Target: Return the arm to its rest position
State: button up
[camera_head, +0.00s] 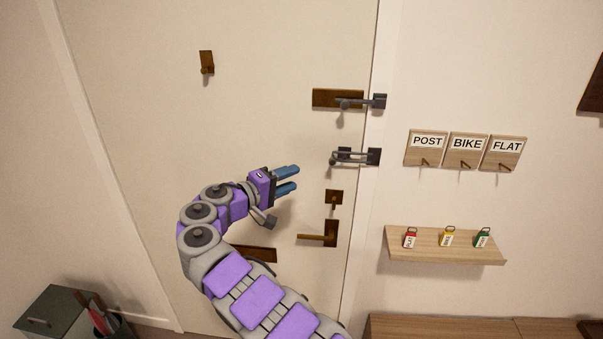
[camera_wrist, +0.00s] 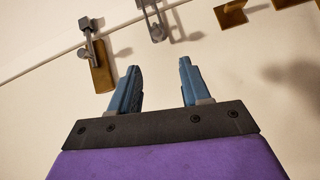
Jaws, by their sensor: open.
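My gripper (camera_head: 287,180) is open and empty in front of the pale door (camera_head: 150,110), its blue fingers pointing right. My purple and grey arm rises from the bottom of the head view and curls up to the left, then right. In the wrist view the two blue fingers of my gripper (camera_wrist: 158,85) stand apart with nothing between them. The metal latches on the door edge lie beyond the fingertips there.
The door has an upper latch (camera_head: 340,100), a swing guard (camera_head: 352,157), a small turn piece (camera_head: 334,198) and a handle (camera_head: 320,236). Right of it are labelled hook boards (camera_head: 466,152) and a shelf (camera_head: 440,247) with tagged keys or locks. A grey box (camera_head: 50,312) stands lower left.

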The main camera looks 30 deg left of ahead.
jog(key=shift+s+a, duration=0.25)
jog(key=shift+s, duration=0.45)
